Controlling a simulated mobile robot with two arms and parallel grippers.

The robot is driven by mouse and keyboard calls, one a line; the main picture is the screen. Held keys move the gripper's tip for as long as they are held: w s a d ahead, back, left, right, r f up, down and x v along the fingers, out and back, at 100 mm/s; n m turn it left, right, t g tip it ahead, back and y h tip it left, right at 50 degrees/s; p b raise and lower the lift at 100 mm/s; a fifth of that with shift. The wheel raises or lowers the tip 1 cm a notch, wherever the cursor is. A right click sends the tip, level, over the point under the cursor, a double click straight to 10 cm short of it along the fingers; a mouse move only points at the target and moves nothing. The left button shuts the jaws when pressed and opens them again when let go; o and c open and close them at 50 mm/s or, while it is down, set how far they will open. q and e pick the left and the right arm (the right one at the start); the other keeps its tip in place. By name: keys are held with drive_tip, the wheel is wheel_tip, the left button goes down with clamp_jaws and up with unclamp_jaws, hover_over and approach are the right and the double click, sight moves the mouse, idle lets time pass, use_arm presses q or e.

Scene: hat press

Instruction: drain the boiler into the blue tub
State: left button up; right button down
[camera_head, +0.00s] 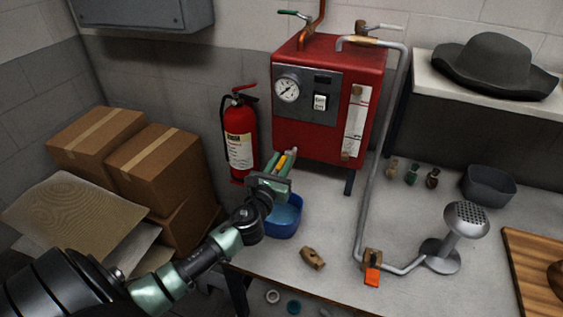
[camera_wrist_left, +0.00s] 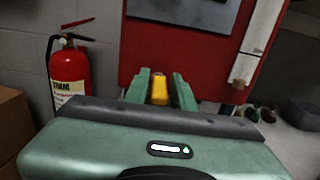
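The red boiler (camera_head: 325,105) stands on thin legs on the bench, with a round gauge (camera_head: 287,89) and a small panel on its front. My left gripper (camera_head: 282,161) is at the boiler's lower left front, above the blue tub (camera_head: 281,229). A yellow piece (camera_wrist_left: 159,90), perhaps a valve handle, lies between its two green fingers in the left wrist view. The gaps beside it are very narrow; I cannot tell whether the fingers press on it. The tub is partly hidden by my wrist; its inside looks pale blue, perhaps liquid. My right gripper is not in view.
A fire extinguisher (camera_head: 240,140) stands left of the boiler. Cardboard boxes (camera_head: 160,170) are at the left. A grey pipe (camera_head: 383,150) runs down to an orange-handled valve (camera_head: 372,273) and a steamer head (camera_head: 466,219). A wooden piece (camera_head: 312,258) lies on the bench (camera_head: 310,285).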

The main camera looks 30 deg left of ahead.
use_arm(q)
clamp_jaws()
idle(1.2)
